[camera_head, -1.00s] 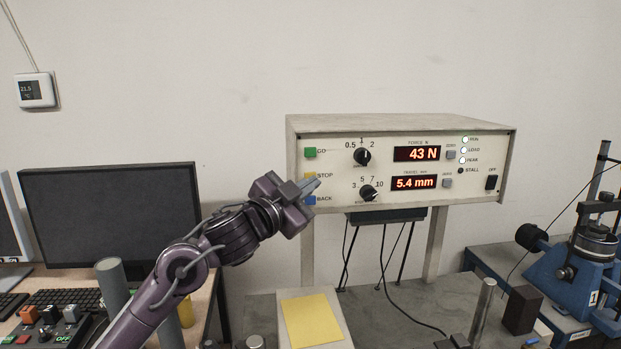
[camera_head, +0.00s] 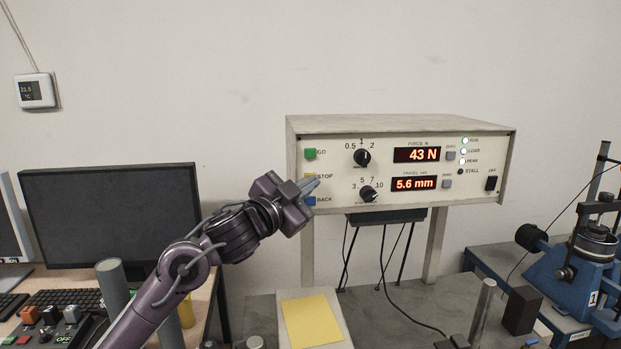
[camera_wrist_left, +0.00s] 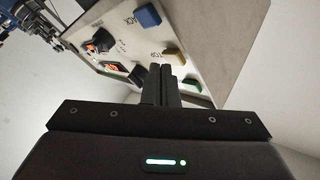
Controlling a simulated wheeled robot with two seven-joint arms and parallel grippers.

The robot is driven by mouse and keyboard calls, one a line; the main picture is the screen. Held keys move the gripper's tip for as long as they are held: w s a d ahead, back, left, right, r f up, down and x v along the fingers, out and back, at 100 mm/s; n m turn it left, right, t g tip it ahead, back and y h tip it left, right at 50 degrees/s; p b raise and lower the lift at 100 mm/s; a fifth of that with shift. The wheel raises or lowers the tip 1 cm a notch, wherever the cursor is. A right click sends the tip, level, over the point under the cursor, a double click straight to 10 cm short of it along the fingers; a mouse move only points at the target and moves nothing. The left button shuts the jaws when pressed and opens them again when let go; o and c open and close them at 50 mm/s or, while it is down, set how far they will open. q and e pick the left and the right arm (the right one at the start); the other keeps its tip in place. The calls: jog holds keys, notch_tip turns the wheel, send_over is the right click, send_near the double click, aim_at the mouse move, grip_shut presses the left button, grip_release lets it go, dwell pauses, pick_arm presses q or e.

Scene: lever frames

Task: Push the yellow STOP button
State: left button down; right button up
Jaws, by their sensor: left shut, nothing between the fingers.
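The yellow STOP button (camera_head: 309,176) is on the left of the control box's front panel, between the green GO button (camera_head: 310,153) and the blue BACK button (camera_head: 310,201). My left gripper (camera_head: 311,183) is shut and empty, its fingertips in front of the panel at the STOP button and partly covering it. In the left wrist view the shut fingers (camera_wrist_left: 161,72) point at the panel beside the yellow button (camera_wrist_left: 174,55), and the green (camera_wrist_left: 191,85) and blue (camera_wrist_left: 147,15) buttons show too. I cannot tell whether the fingertips touch the button. My right gripper is not in view.
The control box (camera_head: 400,122) stands on posts, with two black knobs, a force display reading 43 N and a travel display (camera_head: 414,184) reading 5.6 mm. A monitor (camera_head: 110,215) is at the left and a blue machine (camera_head: 580,270) at the right.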

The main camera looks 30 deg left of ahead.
pick_arm(q)
jog(key=shift+w+a, duration=0.2)
jog(key=shift+w, duration=0.1)
dwell(0.9)
jog(key=shift+s+d, duration=0.45)
jog(key=shift+s, duration=0.2)
jog(key=shift+s+d, duration=0.75)
jog(key=shift+s, duration=0.25)
jog(key=shift+s+d, duration=0.75)
jog(key=shift+s, duration=0.2)
